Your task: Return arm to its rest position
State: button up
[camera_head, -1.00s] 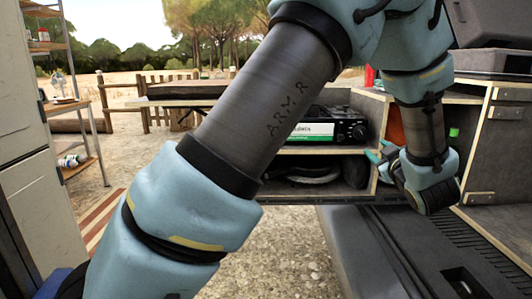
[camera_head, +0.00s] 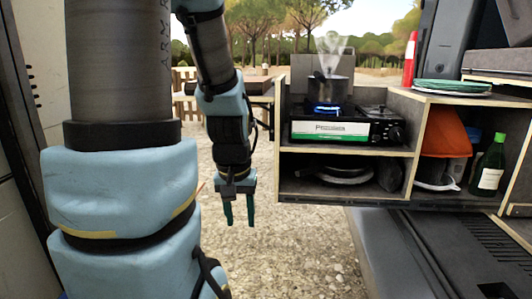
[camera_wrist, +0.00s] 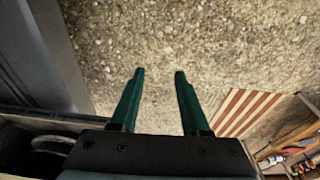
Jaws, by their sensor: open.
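My gripper (camera_head: 239,213) hangs at the end of my arm, fingers pointing down over the gravel, left of the van's kitchen unit. Its two green fingers are apart with nothing between them. In the wrist view my gripper (camera_wrist: 158,75) also shows open and empty, with gravel beyond the fingertips. It touches nothing that I can see.
A steaming pot (camera_head: 332,90) sits over a blue flame on the stove (camera_head: 345,127), right of my arm. Plates (camera_head: 452,86), a red cylinder (camera_head: 410,60) and a green bottle (camera_head: 488,168) are farther right. A striped mat (camera_wrist: 250,112) lies on the gravel (camera_head: 285,250).

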notch_tip(320, 180, up, 22)
jog(key=s+p, duration=0.1)
jog(key=p, duration=2)
jog(key=shift+a+f+p, duration=0.25)
jog(key=shift+a+p, duration=0.05)
jog(key=shift+a, duration=0.15)
